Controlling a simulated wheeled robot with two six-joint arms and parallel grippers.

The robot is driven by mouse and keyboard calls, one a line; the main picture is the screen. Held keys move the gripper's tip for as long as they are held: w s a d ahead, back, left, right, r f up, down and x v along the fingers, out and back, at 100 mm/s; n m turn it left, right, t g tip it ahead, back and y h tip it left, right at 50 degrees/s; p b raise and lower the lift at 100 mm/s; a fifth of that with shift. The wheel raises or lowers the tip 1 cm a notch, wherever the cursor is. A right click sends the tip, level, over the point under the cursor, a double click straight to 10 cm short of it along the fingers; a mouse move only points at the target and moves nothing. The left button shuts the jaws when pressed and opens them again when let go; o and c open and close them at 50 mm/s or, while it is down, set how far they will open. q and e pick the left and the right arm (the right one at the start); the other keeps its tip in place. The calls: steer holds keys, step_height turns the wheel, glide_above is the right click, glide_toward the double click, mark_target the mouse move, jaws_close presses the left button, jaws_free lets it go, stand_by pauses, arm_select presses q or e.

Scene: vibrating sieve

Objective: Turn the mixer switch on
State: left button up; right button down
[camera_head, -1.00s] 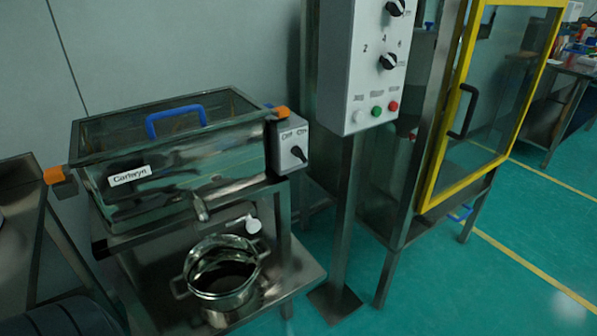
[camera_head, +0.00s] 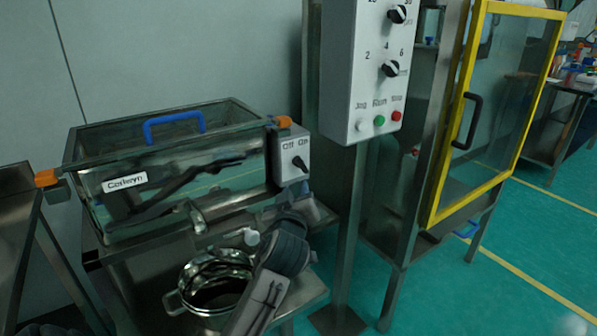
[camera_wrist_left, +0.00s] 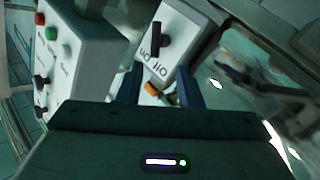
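The mixer switch is a black knob (camera_head: 299,163) on a small white box (camera_head: 290,150) marked Off and On, fixed to the right end of the glass-sided metal mixer (camera_head: 175,178). Its handle slants toward the lower right in the head view. The knob (camera_wrist_left: 157,40) and its Off/On lettering also show in the left wrist view, beyond the fingertips. My left gripper (camera_head: 297,200) is just below the switch box in the head view. Its two dark fingers (camera_wrist_left: 160,84) are apart, with nothing held between them. My right gripper is not in view.
A metal pot (camera_head: 212,290) stands under the mixer, partly behind my left arm. A tall white control panel (camera_head: 365,75) with knobs and buttons stands close to the right of the switch box. A yellow-framed door (camera_head: 437,190) is farther right.

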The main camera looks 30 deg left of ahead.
mark_target(299, 165)
arm_select(q)
steer(key=x, duration=1)
steer(key=shift+w+a+r, duration=0.15)
steer(key=shift+w, duration=0.2)
steer(key=shift+c, duration=0.4)
steer(key=c, duration=0.6)
